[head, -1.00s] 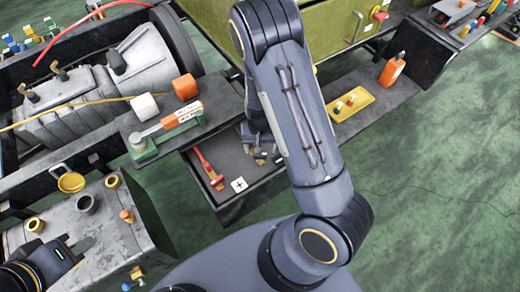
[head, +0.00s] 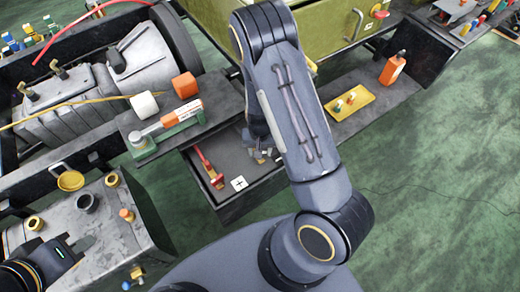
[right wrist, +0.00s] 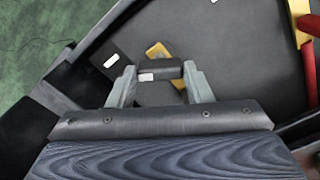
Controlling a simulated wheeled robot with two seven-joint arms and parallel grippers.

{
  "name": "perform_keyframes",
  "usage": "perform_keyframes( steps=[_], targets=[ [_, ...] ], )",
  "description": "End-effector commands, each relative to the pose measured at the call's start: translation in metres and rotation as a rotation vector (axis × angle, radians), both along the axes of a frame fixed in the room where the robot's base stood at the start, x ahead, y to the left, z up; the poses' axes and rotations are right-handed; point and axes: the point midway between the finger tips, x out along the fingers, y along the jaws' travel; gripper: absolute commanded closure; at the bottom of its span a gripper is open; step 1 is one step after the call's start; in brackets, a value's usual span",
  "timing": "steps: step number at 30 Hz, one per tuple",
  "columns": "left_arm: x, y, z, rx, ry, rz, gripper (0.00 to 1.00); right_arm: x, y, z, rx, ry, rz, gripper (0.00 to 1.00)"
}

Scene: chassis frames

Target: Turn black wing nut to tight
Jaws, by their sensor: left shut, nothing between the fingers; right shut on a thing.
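My right gripper (right wrist: 160,78) is down in a dark tray. In the right wrist view its two grey fingers are shut on a small black piece (right wrist: 160,66) with a white mark. I cannot tell from its shape whether this is the black wing nut. A yellow piece (right wrist: 157,50) and another black piece with a white label (right wrist: 108,59) lie beside it. In the head view my right forearm hides part of this spot. My left gripper (head: 84,243) is shut and empty over the grey metal box at lower left.
The dark tray (head: 228,205) also holds a red-handled tool (head: 208,167). A green and orange tool (head: 168,128) lies on the ledge, near white (head: 144,104) and orange (head: 185,85) blocks. A yellow tray (head: 352,103) and an orange bottle (head: 392,69) stand right of my forearm.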

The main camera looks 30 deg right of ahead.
Motion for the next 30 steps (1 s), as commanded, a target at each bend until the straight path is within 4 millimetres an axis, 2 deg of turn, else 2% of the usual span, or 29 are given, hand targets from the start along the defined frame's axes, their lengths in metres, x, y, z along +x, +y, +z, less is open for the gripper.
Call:
perform_keyframes(
  steps=[11, 30],
  targets=[
    [0.0000, 0.0000, 0.0000, 0.000, 0.000, 0.000, 1.00, -0.0002, -0.0001, 0.0002, 0.000, 0.000, -0.112, 0.77],
    [0.0000, 0.0000, 0.0059, 0.000, 0.000, 0.000, 1.00, -0.0002, 0.0002, 0.0011, 0.000, 0.001, -0.689, 0.77]
  ],
)
